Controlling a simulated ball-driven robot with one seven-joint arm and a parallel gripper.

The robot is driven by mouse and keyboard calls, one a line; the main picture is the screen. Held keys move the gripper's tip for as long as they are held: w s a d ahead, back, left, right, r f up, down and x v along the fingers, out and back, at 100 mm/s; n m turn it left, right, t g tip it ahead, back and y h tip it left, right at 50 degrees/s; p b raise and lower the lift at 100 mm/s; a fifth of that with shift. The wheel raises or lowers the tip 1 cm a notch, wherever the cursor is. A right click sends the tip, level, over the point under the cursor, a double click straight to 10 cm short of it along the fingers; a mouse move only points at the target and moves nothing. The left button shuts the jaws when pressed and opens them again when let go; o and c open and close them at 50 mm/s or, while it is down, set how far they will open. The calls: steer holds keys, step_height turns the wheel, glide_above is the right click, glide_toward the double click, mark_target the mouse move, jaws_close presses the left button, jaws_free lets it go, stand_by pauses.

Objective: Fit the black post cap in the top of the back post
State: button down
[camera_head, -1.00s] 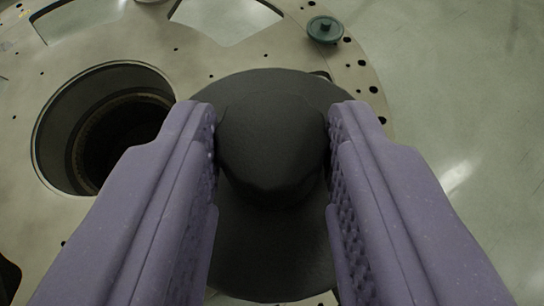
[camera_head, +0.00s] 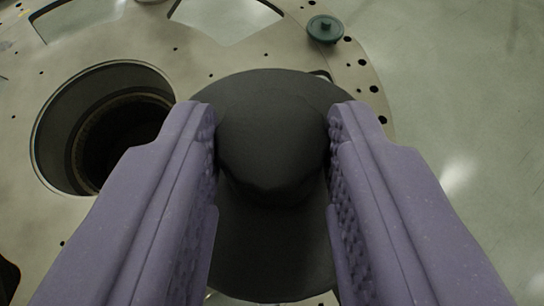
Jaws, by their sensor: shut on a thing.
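The black post cap (camera_head: 272,255) fills the middle of the view, a wide dark disc with a rounded knob on its near side. My gripper (camera_head: 272,115) has its two purple fingers on either side of the knob and is shut on it. The cap is in front of the right part of the pale turret plate (camera_head: 215,60) and covers what lies under it. I cannot make out the back post or its top, nor tell whether the cap touches anything below.
A large round hole (camera_head: 115,140) opens in the plate to the left of the cap. A small teal knobbed disc (camera_head: 325,29) sits near the plate's upper right edge, beside several small dark holes. A wide cut-out (camera_head: 225,18) is at the top. Pale bare floor (camera_head: 470,110) lies to the right.

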steer(key=shift+f+b, duration=0.3)
steer(key=shift+b, duration=0.05)
steer(key=c, duration=1)
jaws_free()
steer(key=shift+v, duration=2.75)
steer(key=p, duration=0.1)
glide_toward(273, 193)
steer(key=shift+s+r, duration=0.2)
steer(key=shift+s, duration=0.35)
